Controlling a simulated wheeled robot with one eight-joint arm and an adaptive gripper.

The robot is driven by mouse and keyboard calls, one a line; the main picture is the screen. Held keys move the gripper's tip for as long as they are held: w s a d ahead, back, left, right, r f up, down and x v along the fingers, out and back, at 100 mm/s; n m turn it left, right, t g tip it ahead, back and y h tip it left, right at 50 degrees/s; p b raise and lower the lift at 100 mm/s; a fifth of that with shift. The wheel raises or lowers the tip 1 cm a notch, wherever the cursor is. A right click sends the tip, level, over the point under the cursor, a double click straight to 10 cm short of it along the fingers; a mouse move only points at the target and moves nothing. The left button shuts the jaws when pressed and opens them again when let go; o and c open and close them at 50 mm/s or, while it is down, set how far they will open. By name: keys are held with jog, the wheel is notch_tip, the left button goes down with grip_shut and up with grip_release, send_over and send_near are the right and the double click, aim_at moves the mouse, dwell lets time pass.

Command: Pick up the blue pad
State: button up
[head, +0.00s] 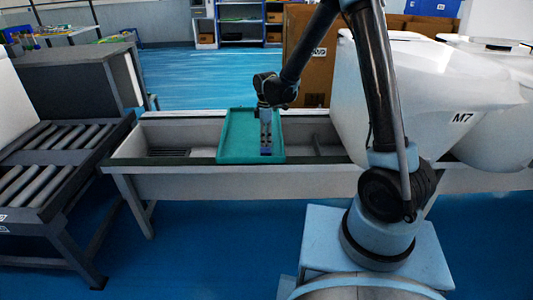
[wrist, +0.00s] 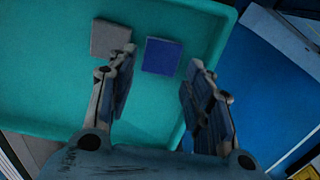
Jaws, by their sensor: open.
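The blue pad (wrist: 162,57) is a small flat square lying in the green tray (wrist: 60,80) in the wrist view. In the head view a small blue patch, likely the pad (head: 266,152), shows just below my gripper (head: 265,138), near the front of the green tray (head: 238,137). In the wrist view my gripper (wrist: 155,78) is open and empty. Its two fingers are spread, with the pad beyond the gap between the tips. I cannot tell the exact height of the fingertips above it.
A grey square pad (wrist: 109,39) lies left of the blue pad, close to the left finger. The tray has raised rims. A roller conveyor (head: 50,150) is at the left.

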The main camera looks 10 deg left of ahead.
aim_at(266, 150)
jog(key=shift+s+f, duration=0.15)
jog(key=shift+f, duration=2.45)
jog(key=c, duration=0.4)
jog(key=shift+o, duration=0.2)
jog(key=shift+r, duration=0.1)
